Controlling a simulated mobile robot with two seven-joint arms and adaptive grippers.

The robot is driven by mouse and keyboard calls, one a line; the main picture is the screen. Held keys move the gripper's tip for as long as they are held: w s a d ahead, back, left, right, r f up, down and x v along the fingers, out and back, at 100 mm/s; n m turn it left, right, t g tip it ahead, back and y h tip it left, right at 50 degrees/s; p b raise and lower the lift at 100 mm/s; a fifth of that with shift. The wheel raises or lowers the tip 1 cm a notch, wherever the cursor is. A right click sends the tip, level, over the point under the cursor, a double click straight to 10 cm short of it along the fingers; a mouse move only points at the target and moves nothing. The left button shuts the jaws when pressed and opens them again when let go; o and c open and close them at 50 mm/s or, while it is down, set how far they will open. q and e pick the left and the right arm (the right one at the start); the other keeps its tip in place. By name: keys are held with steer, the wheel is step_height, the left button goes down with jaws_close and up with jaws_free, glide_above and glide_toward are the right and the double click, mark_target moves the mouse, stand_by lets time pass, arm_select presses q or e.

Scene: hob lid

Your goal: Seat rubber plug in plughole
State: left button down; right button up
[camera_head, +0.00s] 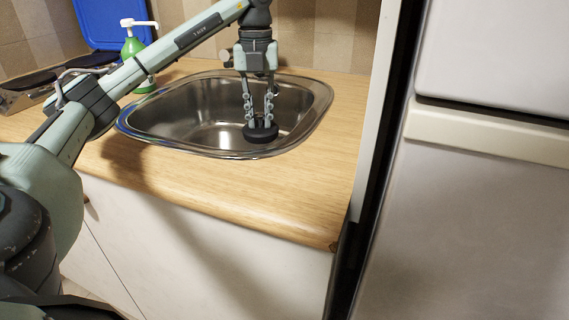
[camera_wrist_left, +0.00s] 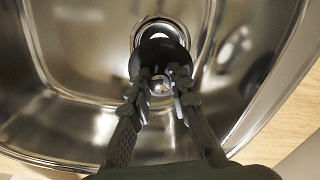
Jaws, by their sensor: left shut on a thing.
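A black round rubber plug (camera_head: 261,134) is held in my left gripper (camera_head: 261,118), over the front right part of the steel sink (camera_head: 190,108). The gripper points down and is shut on the plug's top. In the left wrist view the plug (camera_wrist_left: 158,52) sits between the fingertips (camera_wrist_left: 162,86) and overlaps the plughole (camera_wrist_left: 161,24), whose shiny rim shows behind it. The plug covers part of the plughole. How high it is above the sink floor cannot be told. My right gripper is not in view.
The wooden worktop (camera_head: 240,190) is clear in front of the sink. A green soap bottle (camera_head: 136,55) stands behind the sink on the left, near a hob (camera_head: 30,88) with a raised blue lid (camera_head: 110,22). A tall fridge (camera_head: 490,210) borders the right.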

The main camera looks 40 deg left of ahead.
mark_target(260, 141)
arm_select(q)
steer(key=shift+w+f, duration=0.25)
steer(key=shift+f, duration=0.2)
steer(key=shift+a+f, duration=0.1)
steer(key=shift+f, duration=0.2)
steer(key=f, duration=0.5)
steer(key=shift+s+f, duration=0.15)
steer(key=shift+s, duration=0.15)
steer(key=shift+f, duration=2)
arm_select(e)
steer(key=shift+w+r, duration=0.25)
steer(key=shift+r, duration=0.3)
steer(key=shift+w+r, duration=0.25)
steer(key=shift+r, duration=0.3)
arm_select(q)
steer(key=shift+w+b, duration=0.1)
steer(key=shift+b, duration=0.2)
steer(key=c, duration=1.4)
jaws_free()
steer(key=shift+f, duration=0.1)
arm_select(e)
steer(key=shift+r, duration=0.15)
